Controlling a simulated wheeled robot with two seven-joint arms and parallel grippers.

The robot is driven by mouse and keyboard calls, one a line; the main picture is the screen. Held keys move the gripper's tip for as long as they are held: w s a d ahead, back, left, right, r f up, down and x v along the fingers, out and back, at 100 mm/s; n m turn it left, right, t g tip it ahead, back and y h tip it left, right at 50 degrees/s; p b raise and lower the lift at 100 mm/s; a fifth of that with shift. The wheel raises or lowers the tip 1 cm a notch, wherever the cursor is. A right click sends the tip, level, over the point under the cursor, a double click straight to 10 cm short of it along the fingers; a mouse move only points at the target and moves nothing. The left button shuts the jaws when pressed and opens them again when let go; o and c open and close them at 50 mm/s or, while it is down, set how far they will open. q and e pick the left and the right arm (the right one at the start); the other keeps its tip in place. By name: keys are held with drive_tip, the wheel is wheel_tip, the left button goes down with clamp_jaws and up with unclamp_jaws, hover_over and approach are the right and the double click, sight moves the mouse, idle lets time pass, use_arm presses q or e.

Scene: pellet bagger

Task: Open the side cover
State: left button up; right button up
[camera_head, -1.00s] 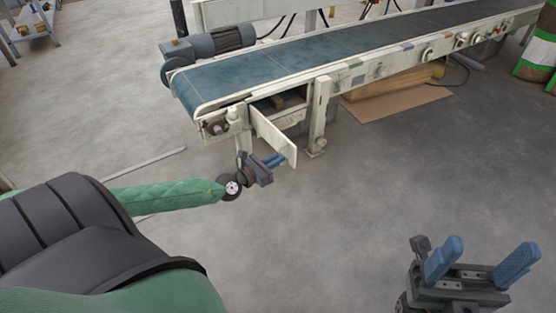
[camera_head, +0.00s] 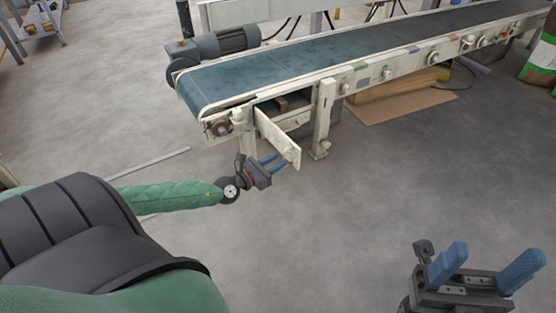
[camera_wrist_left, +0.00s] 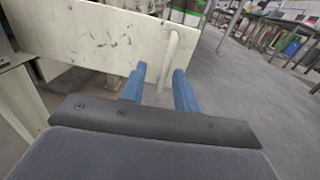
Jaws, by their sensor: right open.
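The side cover (camera_head: 277,138) is a white panel swung out at an angle from the near side of the conveyor frame, exposing a dark opening. My left gripper (camera_head: 279,162) is at the cover's outer end, with its blue fingers spread apart. In the left wrist view, the cover (camera_wrist_left: 95,35) fills the upper left and carries a white bar handle (camera_wrist_left: 171,55) near its edge. The left fingers (camera_wrist_left: 160,85) are open below and around the line of the handle; I cannot tell whether they touch it. My right gripper (camera_head: 485,268) is open and empty, low at the right.
The conveyor with its blue belt (camera_head: 320,54) runs to the upper right. A brown block (camera_head: 294,102) shows inside the opening. A frame leg (camera_head: 323,120) stands right of the cover. Flat cardboard (camera_head: 400,103) lies under the conveyor. The grey floor in front is clear.

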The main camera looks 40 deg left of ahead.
use_arm(q)
drive_tip(key=p+v, duration=0.1)
drive_tip(key=v, duration=0.5)
drive_tip(key=shift+a, duration=0.15)
idle(0.5)
